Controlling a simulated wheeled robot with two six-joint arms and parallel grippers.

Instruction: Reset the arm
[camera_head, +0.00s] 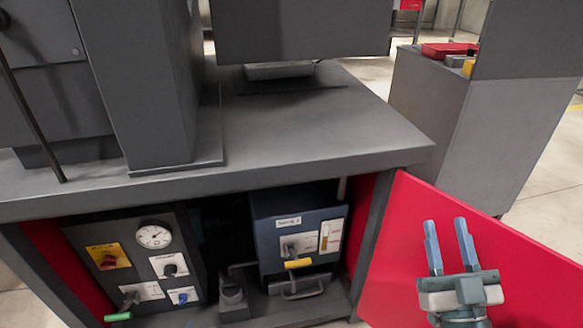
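My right gripper (449,247) is at the lower right, in front of the open red cabinet door (400,222). Its two blue-grey fingers point up and stand apart, with nothing between them. I cannot tell whether it touches the door. My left gripper is not in view.
The grey workbench (300,125) has an open cabinet below. Inside are a panel with a gauge (154,236), knobs and a green-tipped lever (118,316), and a blue box (300,235) with a yellow-tipped handle (298,263). A grey cabinet (480,130) stands at right.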

